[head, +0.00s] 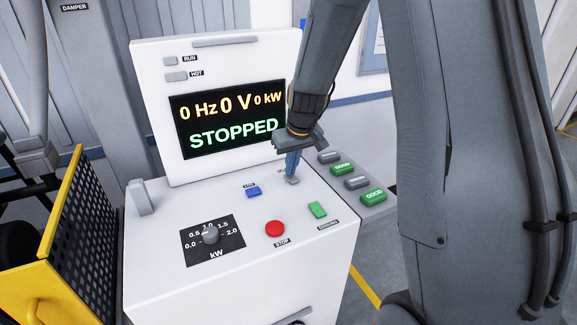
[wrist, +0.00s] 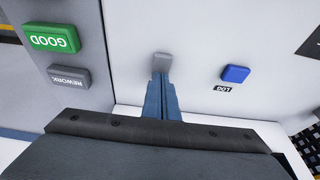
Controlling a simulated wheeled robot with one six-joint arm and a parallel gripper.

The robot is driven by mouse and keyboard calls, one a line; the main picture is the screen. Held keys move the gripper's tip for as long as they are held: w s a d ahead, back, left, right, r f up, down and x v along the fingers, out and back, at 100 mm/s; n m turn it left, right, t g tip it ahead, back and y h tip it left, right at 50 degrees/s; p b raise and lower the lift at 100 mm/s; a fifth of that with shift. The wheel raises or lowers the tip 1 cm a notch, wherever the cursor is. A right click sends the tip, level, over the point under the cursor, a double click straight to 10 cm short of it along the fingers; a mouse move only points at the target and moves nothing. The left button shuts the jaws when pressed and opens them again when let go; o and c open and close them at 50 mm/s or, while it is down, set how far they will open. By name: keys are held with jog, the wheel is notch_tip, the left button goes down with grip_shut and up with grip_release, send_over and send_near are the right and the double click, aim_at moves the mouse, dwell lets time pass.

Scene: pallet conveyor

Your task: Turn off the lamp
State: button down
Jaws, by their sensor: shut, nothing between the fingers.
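My gripper (head: 291,176) is shut and empty, with its blue fingers pointing down at the console's sloped top. The closed fingertips also show in the wrist view (wrist: 161,76). They are right at a small grey button or switch (wrist: 161,59), which shows as a grey patch at the fingertips in the head view (head: 293,180). I cannot tell whether they touch it. Its label is mostly hidden by my fingers. No lit lamp bulb is clearly visible; the RUN indicator (head: 170,61) and HOT indicator (head: 176,76) look grey and unlit.
The console's screen (head: 228,119) reads STOPPED. Nearby are a blue LOG button (head: 254,192), a red STOP button (head: 275,229), a green button (head: 317,209) and a kW dial (head: 210,235).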

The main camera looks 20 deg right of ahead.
aim_at(295, 179)
jog(key=shift+d, duration=0.1)
jog(key=shift+s+d, duration=0.1)
jog(key=shift+s, duration=0.7)
jog(key=shift+r, duration=0.1)
jog(key=p+v, duration=0.2)
jog(key=v, duration=0.1)
jog(key=w+p+v, duration=0.1)
jog(key=shift+s+r, duration=0.2)
jog(key=shift+r, duration=0.3)
jog(key=b+v, duration=0.2)
jog(key=v, duration=0.7)
jog(key=shift+s, duration=0.2)
